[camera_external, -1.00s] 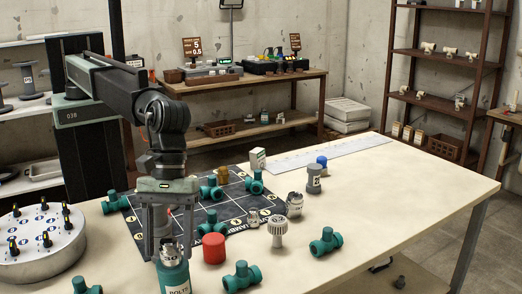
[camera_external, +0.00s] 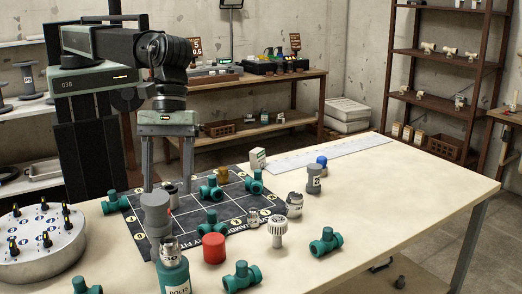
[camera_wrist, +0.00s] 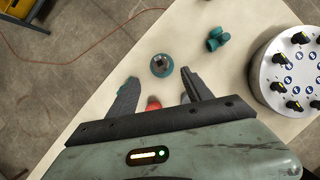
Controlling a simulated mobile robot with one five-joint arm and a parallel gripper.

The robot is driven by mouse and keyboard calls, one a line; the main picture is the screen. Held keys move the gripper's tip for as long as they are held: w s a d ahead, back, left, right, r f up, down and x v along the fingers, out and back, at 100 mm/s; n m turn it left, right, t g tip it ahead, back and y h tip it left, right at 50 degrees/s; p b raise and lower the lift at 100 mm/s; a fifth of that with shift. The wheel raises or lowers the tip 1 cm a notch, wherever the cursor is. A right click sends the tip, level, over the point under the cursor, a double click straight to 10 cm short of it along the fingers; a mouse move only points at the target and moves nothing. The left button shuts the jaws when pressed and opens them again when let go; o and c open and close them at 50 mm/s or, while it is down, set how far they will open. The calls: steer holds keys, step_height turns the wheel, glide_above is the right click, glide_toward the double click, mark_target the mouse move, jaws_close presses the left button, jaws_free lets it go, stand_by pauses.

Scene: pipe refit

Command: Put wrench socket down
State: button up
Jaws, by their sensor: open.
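A grey stepped cylinder (camera_external: 155,216), which looks like the wrench socket, stands upright near the front of the table in the external view. A teal jar labelled BOLTS (camera_external: 174,275) is in front of it and hides its foot, so I cannot tell what it rests on. My gripper (camera_external: 167,187) is open and empty above and behind the socket, with its fingers pointing down. In the wrist view the spread fingers (camera_wrist: 158,80) have the teal jar (camera_wrist: 161,65) beyond them. I cannot make out the socket there.
A red cylinder (camera_external: 214,248), teal pipe fittings (camera_external: 242,276) and a pale knobbed part (camera_external: 278,232) stand close by on the right. A black gridded mat (camera_external: 235,222) lies behind. A round knobbed drum (camera_external: 38,245) is at left. The table's right side is mostly clear.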

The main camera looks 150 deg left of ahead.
steer(key=s+d+m, duration=0.1)
steer(key=s+m, duration=0.1)
steer(key=s, duration=0.1)
steer(key=s+d+m, duration=0.1)
steer(key=s+m, duration=0.2)
steer(key=s, duration=0.1)
steer(key=s+d+f+m, duration=0.1)
steer(key=s+m, duration=0.1)
steer(key=s, duration=0.1)
steer(key=shift+s+m+g, duration=0.2)
steer(key=shift+m+g, duration=0.1)
steer(key=shift+g, duration=0.1)
steer(key=s+d+f+m+g+y, duration=0.1)
steer(key=s+d+m+g+y, duration=0.1)
steer(key=s+m, duration=1.9)
steer(key=s+d, duration=0.1)
steer(key=s, duration=0.2)
steer(key=shift+s+d+m+g, duration=0.15)
steer(key=shift+s+m+g, duration=0.15)
steer(key=shift+s+g, duration=0.1)
